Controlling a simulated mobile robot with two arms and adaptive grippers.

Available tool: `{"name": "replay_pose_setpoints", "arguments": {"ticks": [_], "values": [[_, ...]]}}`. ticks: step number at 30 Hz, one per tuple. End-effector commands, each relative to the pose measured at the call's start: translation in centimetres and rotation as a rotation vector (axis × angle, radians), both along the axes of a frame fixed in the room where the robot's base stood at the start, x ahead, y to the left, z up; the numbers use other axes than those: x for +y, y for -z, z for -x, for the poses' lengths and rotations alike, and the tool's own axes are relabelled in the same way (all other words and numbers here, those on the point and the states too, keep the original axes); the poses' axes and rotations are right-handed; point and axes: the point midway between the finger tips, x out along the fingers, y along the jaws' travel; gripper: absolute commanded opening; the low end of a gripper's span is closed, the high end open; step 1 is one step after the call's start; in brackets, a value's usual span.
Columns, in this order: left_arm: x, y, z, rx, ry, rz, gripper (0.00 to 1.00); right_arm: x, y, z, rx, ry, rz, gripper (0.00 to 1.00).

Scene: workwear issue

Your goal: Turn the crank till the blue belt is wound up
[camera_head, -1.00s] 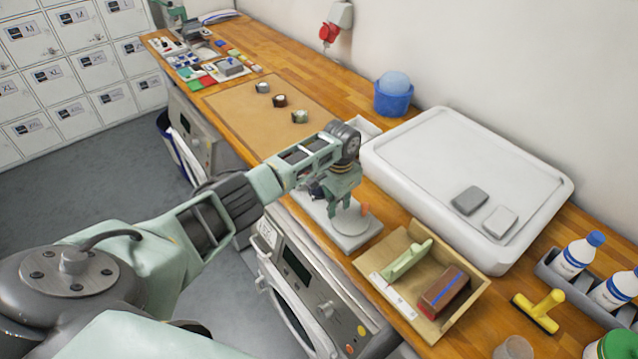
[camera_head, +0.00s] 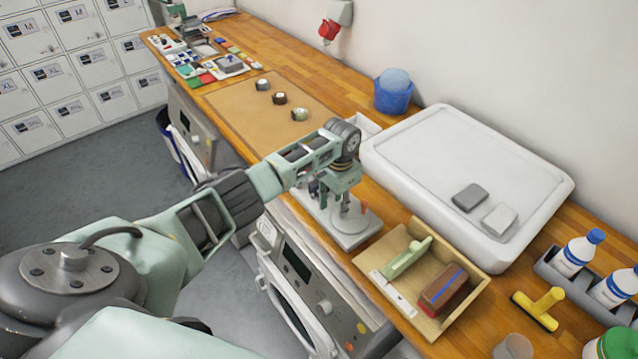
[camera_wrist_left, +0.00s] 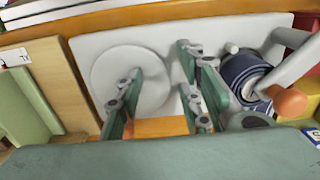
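The blue belt (camera_wrist_left: 248,72) shows in the left wrist view as a dark blue roll with pale stripes on a spool. The crank has a grey arm (camera_wrist_left: 298,66) and an orange knob (camera_wrist_left: 288,101) beside the roll. They sit on a pale base plate (camera_wrist_left: 90,45) with a round white disc (camera_wrist_left: 130,80). The plate also shows in the head view (camera_head: 352,240); my arm mostly hides the spool there. My left gripper (camera_wrist_left: 158,108) is over the plate, its fingers apart and nothing between them, between tray and roll. It also shows in the head view (camera_head: 343,206). My right gripper is out of view.
A wooden tray (camera_head: 433,333) with a green-handled tool (camera_head: 407,258) and a brown brush-like block (camera_head: 444,288) stands right of the plate. A large white board (camera_head: 420,150) lies behind. A brown mat (camera_head: 245,105) with several small rolls is to the left.

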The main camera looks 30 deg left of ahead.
Motion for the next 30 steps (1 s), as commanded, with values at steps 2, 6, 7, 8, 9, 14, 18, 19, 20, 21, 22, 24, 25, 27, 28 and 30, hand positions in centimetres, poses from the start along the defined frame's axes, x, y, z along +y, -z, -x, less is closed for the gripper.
{"name": "replay_pose_setpoints", "arguments": {"ticks": [2,6,7,8,9,14,18,19,20,21,22,24,25,27,28,30], "values": [[0.0,-0.3,0.0,-0.001,0.000,0.000,0.34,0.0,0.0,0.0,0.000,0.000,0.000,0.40],[0.0,-1.6,-0.1,-0.003,0.000,0.001,0.34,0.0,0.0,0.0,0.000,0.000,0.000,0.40],[0.0,-1.9,-0.1,-0.004,0.000,0.000,0.34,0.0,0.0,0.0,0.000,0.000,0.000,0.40],[0.1,-2.2,-0.1,-0.003,0.000,0.001,0.34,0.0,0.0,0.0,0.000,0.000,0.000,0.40],[0.0,-2.6,-0.1,-0.002,0.001,0.000,0.34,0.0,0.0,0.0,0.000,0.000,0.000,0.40],[0.0,-4.2,-0.1,-0.003,0.000,0.001,0.34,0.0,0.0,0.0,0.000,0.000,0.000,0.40],[0.1,-5.6,0.0,-0.003,0.000,0.000,0.34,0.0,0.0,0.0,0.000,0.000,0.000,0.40],[0.1,-5.9,0.0,-0.002,-0.001,0.000,0.34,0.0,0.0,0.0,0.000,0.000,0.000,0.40],[0.0,-6.2,-0.1,-0.002,0.000,0.000,0.34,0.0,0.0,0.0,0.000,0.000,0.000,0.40],[0.0,-6.6,-0.1,-0.003,0.000,0.000,0.34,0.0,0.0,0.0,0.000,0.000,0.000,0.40],[0.0,-6.9,-0.1,-0.003,0.000,0.000,0.34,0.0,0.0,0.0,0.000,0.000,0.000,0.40],[0.0,-7.5,0.0,-0.001,0.000,-0.001,0.34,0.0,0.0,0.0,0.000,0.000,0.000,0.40],[0.0,-7.6,-0.1,-0.001,0.000,-0.001,0.34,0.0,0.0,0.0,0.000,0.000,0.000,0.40],[0.0,-7.9,0.0,-0.001,0.000,-0.001,0.34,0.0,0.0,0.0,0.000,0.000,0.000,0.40],[0.0,-8.0,0.0,-0.001,0.000,-0.001,0.34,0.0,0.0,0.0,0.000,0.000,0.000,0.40],[0.0,-8.1,0.0,0.000,0.000,0.000,0.34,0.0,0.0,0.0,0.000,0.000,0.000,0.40]]}}
